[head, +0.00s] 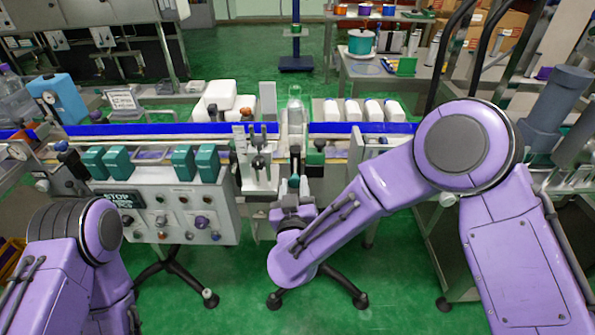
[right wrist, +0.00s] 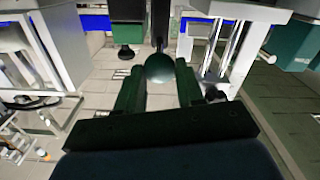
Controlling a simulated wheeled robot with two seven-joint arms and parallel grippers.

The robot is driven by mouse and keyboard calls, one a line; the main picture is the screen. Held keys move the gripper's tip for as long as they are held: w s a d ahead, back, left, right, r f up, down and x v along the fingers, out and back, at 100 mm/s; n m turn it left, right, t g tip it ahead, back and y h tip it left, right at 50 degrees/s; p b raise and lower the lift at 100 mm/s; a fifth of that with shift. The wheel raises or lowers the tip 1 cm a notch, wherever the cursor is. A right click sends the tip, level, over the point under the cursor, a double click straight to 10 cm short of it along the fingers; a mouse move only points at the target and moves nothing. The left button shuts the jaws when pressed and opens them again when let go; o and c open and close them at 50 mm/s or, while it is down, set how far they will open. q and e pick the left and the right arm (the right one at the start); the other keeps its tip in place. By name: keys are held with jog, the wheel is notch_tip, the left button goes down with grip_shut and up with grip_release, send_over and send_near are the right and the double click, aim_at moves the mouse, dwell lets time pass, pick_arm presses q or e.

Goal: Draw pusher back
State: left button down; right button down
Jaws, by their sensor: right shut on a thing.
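The pusher shows in the right wrist view as a dark round knob (right wrist: 160,68) on a thin dark rod (right wrist: 160,25). In the head view its dark end (head: 295,158) is small and partly hidden by my right gripper (head: 293,186), in front of the sleeve applicator. My right gripper's dark green fingers (right wrist: 159,82) are shut on the knob, one on each side. A clear upright piece (head: 295,110) stands on the machine behind the pusher. My left arm enters at the lower left of the head view, but its gripper is out of view.
A dark green knob (head: 314,156) sits right of the pusher. A pale bracket with rods (head: 257,165) stands close on its left. Several green blocks (head: 182,163) top the control panel (head: 160,218). Several white containers (head: 371,110) line the blue-edged conveyor.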

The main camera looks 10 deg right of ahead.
jog(key=shift+s+a+r, duration=0.15)
jog(key=shift+s+a, duration=0.1)
jog(key=shift+s, duration=0.25)
pick_arm(q)
jog(key=shift+w+a, duration=0.15)
jog(key=shift+w, duration=0.2)
pick_arm(e)
jog(key=shift+d+f, duration=0.1)
jog(key=shift+f, duration=0.2)
jog(key=c, duration=0.9)
grip_release()
jog(key=shift+o, duration=1)
jog(key=shift+s, duration=0.15)
pick_arm(q)
jog(key=shift+s+r, duration=0.1)
jog(key=shift+s, duration=0.05)
pick_arm(e)
jog(key=shift+r, duration=0.1)
